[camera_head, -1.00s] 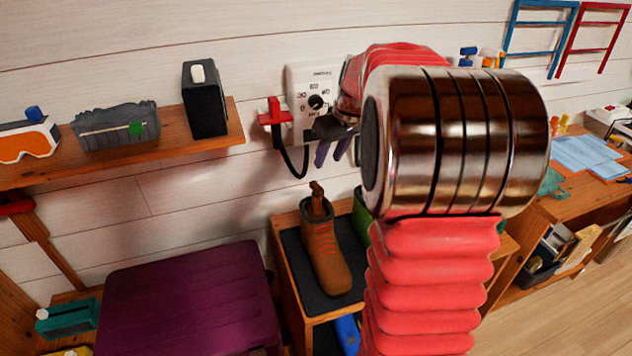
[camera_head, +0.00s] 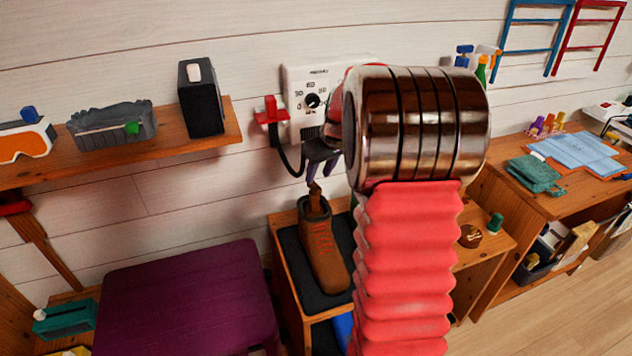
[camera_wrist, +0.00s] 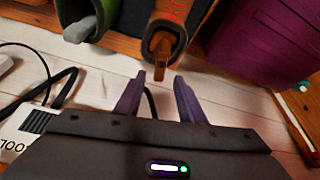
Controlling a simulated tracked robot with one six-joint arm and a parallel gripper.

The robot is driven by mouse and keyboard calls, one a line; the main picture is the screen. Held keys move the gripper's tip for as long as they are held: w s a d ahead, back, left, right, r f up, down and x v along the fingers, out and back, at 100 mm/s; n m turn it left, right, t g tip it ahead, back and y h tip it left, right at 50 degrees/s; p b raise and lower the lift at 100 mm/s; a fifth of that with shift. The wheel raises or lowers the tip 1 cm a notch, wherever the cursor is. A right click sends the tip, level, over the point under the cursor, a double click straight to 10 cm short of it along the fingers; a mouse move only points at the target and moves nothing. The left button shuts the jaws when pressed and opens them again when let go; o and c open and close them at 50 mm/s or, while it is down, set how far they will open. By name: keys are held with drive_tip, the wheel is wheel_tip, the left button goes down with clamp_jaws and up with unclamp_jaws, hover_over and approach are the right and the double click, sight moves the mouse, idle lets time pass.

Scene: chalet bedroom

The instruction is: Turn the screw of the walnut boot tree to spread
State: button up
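A brown boot (camera_head: 323,248) with orange laces stands on the dark mat of a low wooden bench. The wooden boot tree (camera_head: 315,196) sticks up out of its opening. In the wrist view the boot (camera_wrist: 174,20) is at the top, and the boot tree's flat wooden end (camera_wrist: 161,56) points toward my gripper. My gripper (camera_head: 316,178) is close above the boot tree, partly hidden by my arm. In the wrist view my gripper (camera_wrist: 157,82) is open, with its two purple fingers apart. The wooden end lies just beyond the fingertips, roughly centred, with no clear contact.
A green boot (camera_wrist: 100,10) with a grey piece in it stands beside the brown one, hidden by my arm in the head view. A white wall panel (camera_head: 303,78) and red-topped fixture (camera_head: 270,112) with a cable are behind. A purple stool (camera_head: 185,295) stands left.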

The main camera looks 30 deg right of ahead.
sight(314, 184)
drive_tip(key=shift+x, duration=2.6)
drive_tip(key=shift+c, duration=0.2)
clamp_jaws()
